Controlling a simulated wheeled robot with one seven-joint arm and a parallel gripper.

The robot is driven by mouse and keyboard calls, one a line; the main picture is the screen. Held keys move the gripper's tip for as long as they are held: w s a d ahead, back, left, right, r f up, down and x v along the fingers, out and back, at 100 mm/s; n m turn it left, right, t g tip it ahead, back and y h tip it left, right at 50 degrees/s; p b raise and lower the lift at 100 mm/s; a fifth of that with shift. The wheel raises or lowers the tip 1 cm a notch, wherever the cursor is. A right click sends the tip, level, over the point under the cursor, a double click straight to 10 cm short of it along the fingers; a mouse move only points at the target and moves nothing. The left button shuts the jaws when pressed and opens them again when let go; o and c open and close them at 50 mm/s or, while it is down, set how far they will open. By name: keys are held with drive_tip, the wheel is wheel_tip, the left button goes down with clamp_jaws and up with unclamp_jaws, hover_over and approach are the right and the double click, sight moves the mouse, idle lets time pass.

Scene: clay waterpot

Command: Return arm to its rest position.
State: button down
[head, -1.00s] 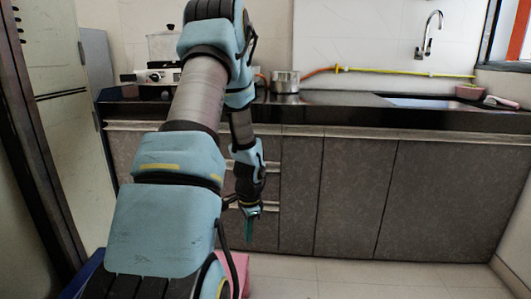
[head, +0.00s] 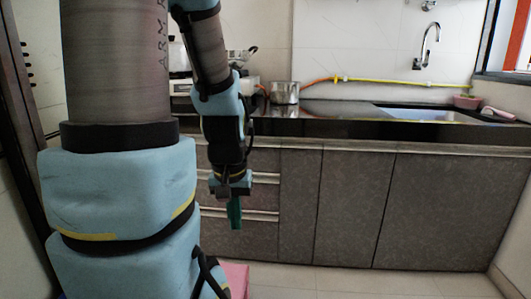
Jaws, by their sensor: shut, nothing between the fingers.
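My gripper (head: 235,213) hangs pointing down in front of the grey cabinet drawers, left of the middle of the head view. Its teal fingers are together with nothing held between them. My blue and grey arm fills the left side of the view, with its elbow above the top edge. The gripper is below the level of the countertop and appears clear of the cabinet front.
The black countertop (head: 330,128) carries a metal pot (head: 285,93), a stove partly hidden by my arm, and a sink (head: 425,114). A pink pot (head: 467,101) stands by the sink. Floor at right is free.

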wheel_tip(320, 180, up, 24)
drive_tip(key=p, duration=2.2)
drive_tip(key=shift+p, duration=0.3)
